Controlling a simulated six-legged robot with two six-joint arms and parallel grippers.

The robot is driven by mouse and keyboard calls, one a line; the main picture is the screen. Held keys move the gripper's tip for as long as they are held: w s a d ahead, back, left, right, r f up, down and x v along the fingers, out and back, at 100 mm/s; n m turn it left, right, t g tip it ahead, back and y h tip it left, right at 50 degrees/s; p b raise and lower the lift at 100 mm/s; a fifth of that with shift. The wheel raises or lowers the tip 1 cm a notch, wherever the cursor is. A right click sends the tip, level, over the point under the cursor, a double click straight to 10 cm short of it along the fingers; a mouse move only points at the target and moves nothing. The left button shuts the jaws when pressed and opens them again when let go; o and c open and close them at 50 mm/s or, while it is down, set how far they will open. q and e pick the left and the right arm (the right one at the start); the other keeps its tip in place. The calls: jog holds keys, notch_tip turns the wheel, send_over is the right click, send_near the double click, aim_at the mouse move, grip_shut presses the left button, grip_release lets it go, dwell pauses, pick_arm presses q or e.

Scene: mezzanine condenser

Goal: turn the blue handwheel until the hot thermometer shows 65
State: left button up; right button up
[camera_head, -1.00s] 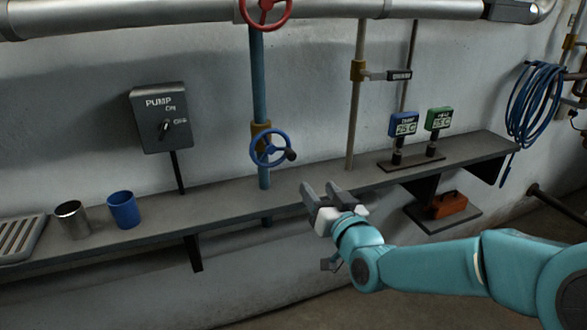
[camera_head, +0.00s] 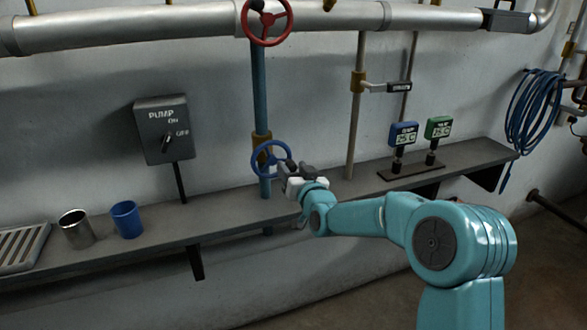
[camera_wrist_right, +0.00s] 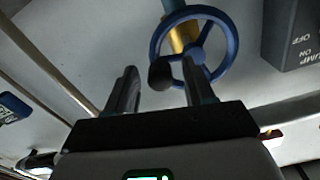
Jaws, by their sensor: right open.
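The blue handwheel (camera_head: 268,158) sits on the vertical blue pipe above the shelf, below a brass fitting. My right gripper (camera_head: 296,167) is open at the wheel's right side, by its dark knob. In the right wrist view the wheel (camera_wrist_right: 232,50) lies ahead of the fingers, and the dark knob (camera_wrist_right: 160,74) shows between the open fingertips (camera_wrist_right: 158,84). I cannot tell whether they touch it. Two thermometers, one blue (camera_head: 403,134) and one green (camera_head: 438,127), stand on the shelf to the right. Their digits are too small to read surely. My left gripper is not in view.
A red handwheel (camera_head: 267,37) is above on the same pipe. A grey pump switch box (camera_head: 166,130) hangs at left. A metal cup (camera_head: 77,230) and a blue cup (camera_head: 127,219) stand on the shelf (camera_head: 220,215). A blue hose coil (camera_head: 535,105) hangs at right.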

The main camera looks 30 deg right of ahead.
grip_shut()
jog(key=shift+n+b, duration=0.4)
jog(key=shift+b, duration=0.15)
jog(key=shift+r+n+b, duration=0.15)
jog(key=shift+n+b, duration=0.25)
jog(key=shift+r+n, duration=0.4)
jog(key=shift+n, duration=0.3)
grip_release()
